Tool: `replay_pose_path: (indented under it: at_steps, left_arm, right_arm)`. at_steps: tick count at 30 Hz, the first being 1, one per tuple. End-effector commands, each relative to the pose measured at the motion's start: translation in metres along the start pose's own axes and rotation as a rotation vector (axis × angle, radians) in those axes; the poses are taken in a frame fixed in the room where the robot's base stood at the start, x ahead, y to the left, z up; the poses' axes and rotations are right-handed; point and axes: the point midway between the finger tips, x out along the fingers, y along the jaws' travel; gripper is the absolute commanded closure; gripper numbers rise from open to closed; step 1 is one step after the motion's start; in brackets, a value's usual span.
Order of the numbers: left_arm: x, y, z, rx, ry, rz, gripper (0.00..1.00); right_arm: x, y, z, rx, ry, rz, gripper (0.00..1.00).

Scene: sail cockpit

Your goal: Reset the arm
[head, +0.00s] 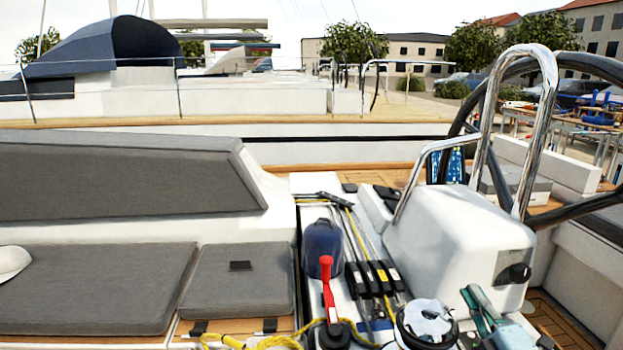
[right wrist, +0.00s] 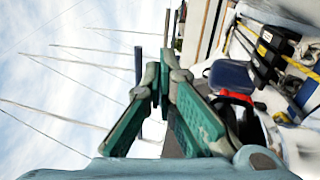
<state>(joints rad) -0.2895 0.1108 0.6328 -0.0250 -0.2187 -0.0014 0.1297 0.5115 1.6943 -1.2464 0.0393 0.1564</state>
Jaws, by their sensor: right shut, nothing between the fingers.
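My right gripper (head: 474,296) shows at the lower right of the head view, teal, low in front of the white pedestal. It is shut and empty. In the right wrist view its teal fingers (right wrist: 163,82) stand out against the sky, with nothing held between them. My left gripper is not in either view. A red winch handle (head: 327,285) stands to the left of the right gripper, apart from it. It also shows in the right wrist view (right wrist: 236,97), beyond the fingers.
A winch (head: 428,322) stands close to the left of the right gripper. Black rope clutches (head: 374,277), a dark blue cover (head: 322,245) and yellow rope (head: 270,341) lie farther left. The white pedestal (head: 465,235), chrome rail (head: 546,100) and steering wheel (head: 595,65) rise beyond.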

Motion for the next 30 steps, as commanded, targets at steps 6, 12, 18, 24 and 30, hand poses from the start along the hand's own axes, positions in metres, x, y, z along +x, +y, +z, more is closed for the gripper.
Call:
replay_pose_path:
  at_steps: [6, 12, 18, 24, 30]
  left_arm:
    - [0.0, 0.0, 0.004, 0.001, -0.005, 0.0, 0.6]
    - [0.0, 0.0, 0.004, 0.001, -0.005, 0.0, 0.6]
    - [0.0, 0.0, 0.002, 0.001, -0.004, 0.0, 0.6]
    - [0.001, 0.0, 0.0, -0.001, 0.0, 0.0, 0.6]
    - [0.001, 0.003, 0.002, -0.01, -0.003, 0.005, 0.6]
  right_arm:
    - [-0.147, -0.09, 0.016, 0.741, -0.683, -0.223, 1.0]
    - [-0.261, -0.151, -0.038, 1.032, -0.988, -0.6, 1.0]
    - [-0.343, -0.165, -0.1, 1.17, -1.132, -0.928, 1.0]
    - [-0.386, -0.199, -0.132, 1.21, -1.202, -1.124, 1.0]
    - [-0.408, -0.288, -0.128, 1.198, -1.245, -1.151, 1.0]
